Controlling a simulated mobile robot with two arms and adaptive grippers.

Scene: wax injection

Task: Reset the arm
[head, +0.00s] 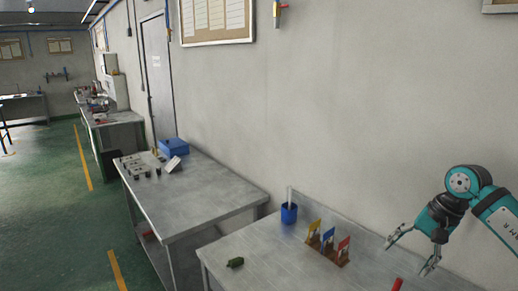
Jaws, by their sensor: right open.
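My right gripper (413,252) is in the lower right of the head view, at the end of my teal and black arm coming in from the right edge. Its fingers are spread open with nothing between them. It hangs above the right part of the near grey table (262,254). My left gripper is not in view.
The near table holds a blue cup (289,213) with a pale rod, a wooden stand with yellow, blue and red tools (328,242), a green part (236,262) and a red object (397,284). A second table (190,194) carries a blue box (174,147). Green floor lies left.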

